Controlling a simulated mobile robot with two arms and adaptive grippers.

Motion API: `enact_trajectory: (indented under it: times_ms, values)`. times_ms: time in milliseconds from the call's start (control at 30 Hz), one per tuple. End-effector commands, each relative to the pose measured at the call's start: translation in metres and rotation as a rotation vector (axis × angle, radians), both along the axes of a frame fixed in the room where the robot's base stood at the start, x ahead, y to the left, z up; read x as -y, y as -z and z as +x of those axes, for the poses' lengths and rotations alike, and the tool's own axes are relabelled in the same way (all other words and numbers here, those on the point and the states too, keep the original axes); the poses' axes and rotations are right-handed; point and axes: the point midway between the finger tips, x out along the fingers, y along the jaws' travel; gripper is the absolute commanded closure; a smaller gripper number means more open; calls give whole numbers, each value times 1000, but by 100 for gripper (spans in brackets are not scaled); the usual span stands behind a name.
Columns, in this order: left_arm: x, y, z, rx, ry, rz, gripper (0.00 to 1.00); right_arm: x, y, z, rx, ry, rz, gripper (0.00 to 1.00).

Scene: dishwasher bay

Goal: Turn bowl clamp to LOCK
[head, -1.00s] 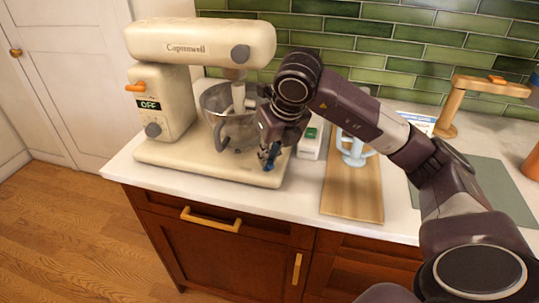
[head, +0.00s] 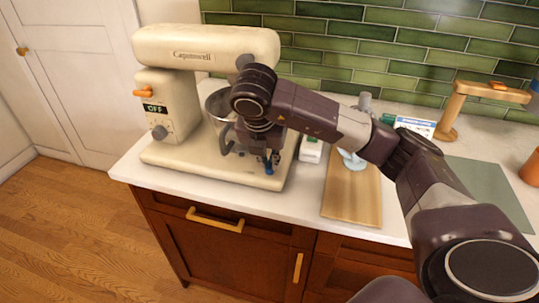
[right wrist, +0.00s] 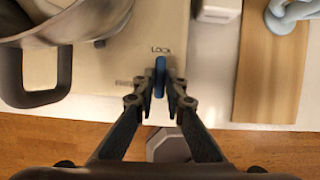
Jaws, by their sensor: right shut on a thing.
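The cream stand mixer (head: 205,45) stands on the counter with its metal bowl (head: 216,104) on the base. The blue clamp lever (right wrist: 160,78) is at the front right of the mixer base; a bit of it shows in the head view (head: 269,168). In the right wrist view it points up towards the printed word LOCK (right wrist: 161,50). A second label (right wrist: 127,83) to its left is blurred. My right gripper (right wrist: 160,88) is shut on the lever, one finger on each side; it also shows in the head view (head: 268,160). My left gripper is not in view.
The mixer display (head: 155,109) reads OFF. The bowl handle (right wrist: 45,85) is close to the left of my right gripper. A small white box (head: 311,150), a wooden board (head: 351,195) and a light blue object (head: 352,160) are to the right.

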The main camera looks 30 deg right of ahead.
Motion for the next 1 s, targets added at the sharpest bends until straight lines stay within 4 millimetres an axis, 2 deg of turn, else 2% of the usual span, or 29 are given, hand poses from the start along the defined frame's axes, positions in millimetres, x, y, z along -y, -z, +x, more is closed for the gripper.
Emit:
enact_trajectory:
  times_ms: [600,633,767,1000]
  values:
    - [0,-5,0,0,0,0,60,0,-2,2,7,43,1,100]
    - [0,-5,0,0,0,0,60,0,-2,2,7,43,1,87]
    - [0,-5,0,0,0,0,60,0,-2,1,5,42,1,73]
    - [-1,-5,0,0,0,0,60,0,-1,1,2,40,0,72]
